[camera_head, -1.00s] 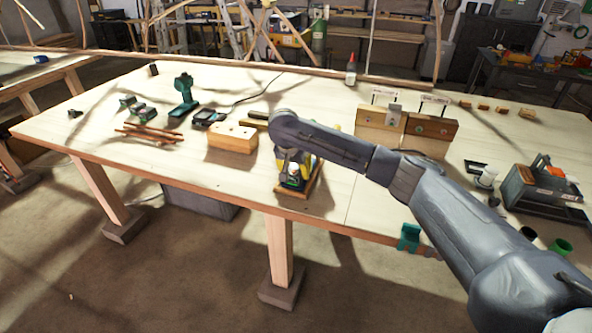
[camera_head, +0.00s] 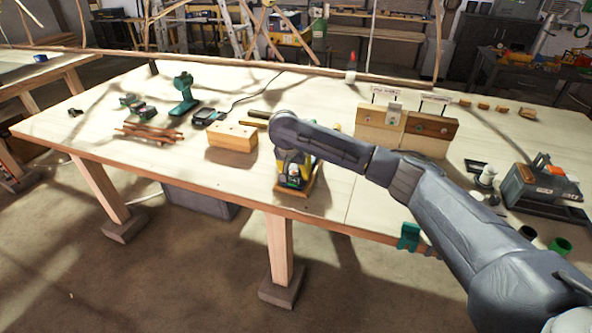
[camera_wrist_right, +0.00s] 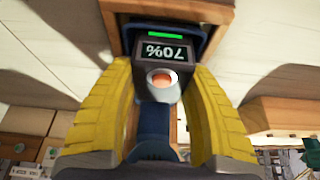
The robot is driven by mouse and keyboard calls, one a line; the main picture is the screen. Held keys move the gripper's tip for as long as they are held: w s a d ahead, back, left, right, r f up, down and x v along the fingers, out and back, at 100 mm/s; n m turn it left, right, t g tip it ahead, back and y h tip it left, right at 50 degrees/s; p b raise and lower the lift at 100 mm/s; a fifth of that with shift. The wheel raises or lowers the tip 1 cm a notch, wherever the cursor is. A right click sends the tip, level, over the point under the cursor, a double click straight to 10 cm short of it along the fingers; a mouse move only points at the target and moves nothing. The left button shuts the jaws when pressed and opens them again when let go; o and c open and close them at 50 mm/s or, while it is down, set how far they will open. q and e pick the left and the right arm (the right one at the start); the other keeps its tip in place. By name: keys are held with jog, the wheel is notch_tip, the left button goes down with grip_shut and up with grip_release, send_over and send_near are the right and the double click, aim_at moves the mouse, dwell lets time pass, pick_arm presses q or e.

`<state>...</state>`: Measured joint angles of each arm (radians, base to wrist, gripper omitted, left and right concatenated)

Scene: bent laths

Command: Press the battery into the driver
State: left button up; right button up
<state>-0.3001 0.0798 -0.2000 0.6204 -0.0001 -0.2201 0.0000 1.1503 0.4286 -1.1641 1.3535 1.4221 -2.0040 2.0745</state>
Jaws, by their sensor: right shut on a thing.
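The green driver (camera_head: 182,95) stands upright at the back left of the bench, far to the left of my right gripper (camera_head: 293,176). Small dark and green blocks (camera_head: 146,111), perhaps batteries, lie left of the driver. My right gripper, with yellow finger pads in the wrist view (camera_wrist_right: 168,105), is shut on a dark device (camera_wrist_right: 165,50) with a green bar, an upside-down "70%" display and an orange button. The device is at a small wooden board (camera_head: 313,190) near the front edge. I cannot tell whether the device is a battery. My left gripper is out of view.
A wooden block with holes (camera_head: 232,137) stands left of my right gripper. Brown sticks (camera_head: 150,133) lie farther left. A dark charger-like item (camera_head: 209,116) with a cable lies behind the block.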

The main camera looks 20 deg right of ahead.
jog(key=shift+f, duration=0.15)
jog(key=o, duration=1.5)
jog(key=shift+r, duration=3.45)
